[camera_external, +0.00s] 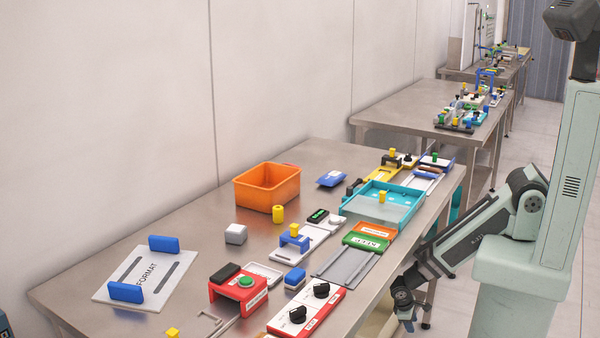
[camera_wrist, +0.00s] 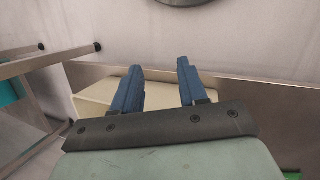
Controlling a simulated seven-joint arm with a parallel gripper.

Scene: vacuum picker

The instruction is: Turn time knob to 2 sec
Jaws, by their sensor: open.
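A red and white panel (camera_external: 310,312) with two black knobs lies near the front edge of the steel table in the external view. One knob (camera_external: 321,290) sits at its far end and the other (camera_external: 298,314) nearer the camera. The labels are too small to read, so I cannot tell which is the time knob or its setting. My gripper (camera_wrist: 157,82) shows in the wrist view with two blue fingers apart and nothing between them. In the external view my arm hangs low beside the table's right edge, right of the panel; its fingers cannot be made out there.
A red box with a green button (camera_external: 245,282) stands left of the panel. A grey plate (camera_external: 345,268) and a green and orange block (camera_external: 368,238) lie behind it. An orange bin (camera_external: 266,190) stands farther back. The table edge (camera_wrist: 250,92) crosses the wrist view beyond my fingers.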

